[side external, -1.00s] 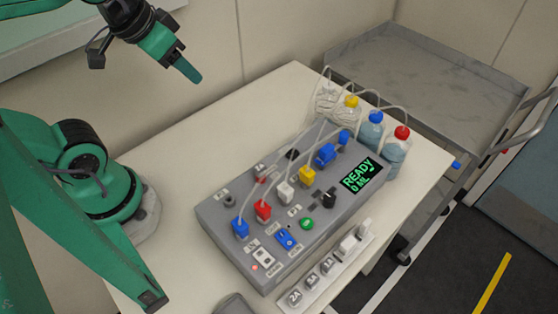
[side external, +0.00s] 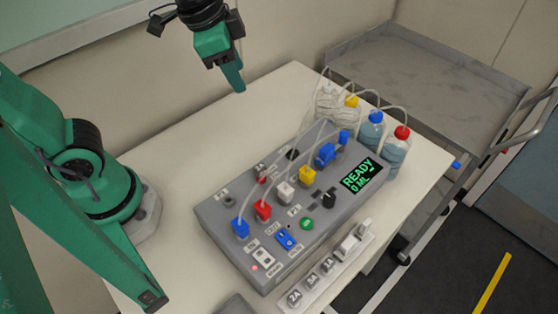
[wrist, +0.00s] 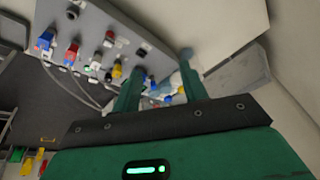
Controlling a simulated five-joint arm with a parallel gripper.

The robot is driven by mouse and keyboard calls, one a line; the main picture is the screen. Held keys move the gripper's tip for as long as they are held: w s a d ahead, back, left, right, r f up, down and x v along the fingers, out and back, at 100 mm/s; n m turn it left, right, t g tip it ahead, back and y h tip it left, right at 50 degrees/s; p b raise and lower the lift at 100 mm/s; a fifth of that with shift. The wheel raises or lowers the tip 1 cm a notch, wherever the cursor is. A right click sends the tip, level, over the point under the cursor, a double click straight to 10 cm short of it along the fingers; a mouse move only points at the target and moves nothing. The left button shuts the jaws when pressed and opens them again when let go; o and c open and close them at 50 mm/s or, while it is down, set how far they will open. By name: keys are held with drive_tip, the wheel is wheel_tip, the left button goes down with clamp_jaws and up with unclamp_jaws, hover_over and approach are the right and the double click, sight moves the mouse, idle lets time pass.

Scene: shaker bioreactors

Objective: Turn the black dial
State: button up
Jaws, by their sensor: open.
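A black dial (side external: 329,200) stands on the sloped top of the grey control box, just left of the green READY display (side external: 361,175). A second small black round part (side external: 292,154) sits near the back edge of the box. My gripper (side external: 238,84) hangs in the air behind and to the left of the box, pointing down, well apart from the dial. In the wrist view my gripper (wrist: 161,64) has its two green fingers spread, with nothing held between them. I cannot tell which dark part in the wrist view is the dial.
The control box (side external: 215,212) carries red, white, yellow and blue connectors with clear tubes running to capped bottles (side external: 370,130). A power strip (side external: 322,275) lies along its front. The white table (side external: 165,150) is clear behind the box. A grey cart (side external: 430,75) stands beyond.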

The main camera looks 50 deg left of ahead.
drive_tip(key=w+d+f+m+g, duration=0.1)
drive_tip(key=w+d+f+m, duration=0.1)
drive_tip(key=d+m, duration=0.3)
drive_tip(key=w+d+f+m+g, duration=0.1)
drive_tip(key=w+d+f+m, duration=0.1)
drive_tip(key=d, duration=0.6)
drive_tip(key=m+g, duration=0.1)
drive_tip(key=m, duration=0.5)
hover_over(330, 198)
drive_tip(key=shift+y, duration=0.4)
wheel_tip(330, 198, down, 5)
drive_tip(key=shift+f, duration=0.1)
drive_tip(key=shift+f, duration=0.1)
drive_tip(key=shift+f, duration=3.8)
drive_tip(key=shift+w, duration=0.1)
clamp_jaws()
